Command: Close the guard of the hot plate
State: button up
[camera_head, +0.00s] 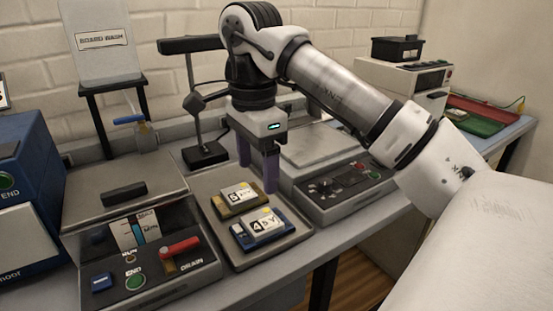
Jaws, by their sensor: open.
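A low grey unit with a flat pale top, which looks like the hot plate (345,194), stands on the bench right of centre. Its front panel carries dark knobs and a red button. My arm crosses in front of part of its top, and I cannot make out a separate guard or tell its position. My gripper (258,178) points down just left of this unit, over the back of a tray. Its two dark purple fingers are apart, with nothing seen between them. I cannot tell whether a finger touches the unit's left side.
The tray (279,255) holds two labelled blocks, one olive (238,199) and one blue (259,229). A board wash unit (140,240) with a red lever stands left. A dark stand (204,153) rises behind the tray. A boxy device (405,78) stands back right.

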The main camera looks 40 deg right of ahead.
aim_at(313, 114)
jog(key=z, duration=1.45)
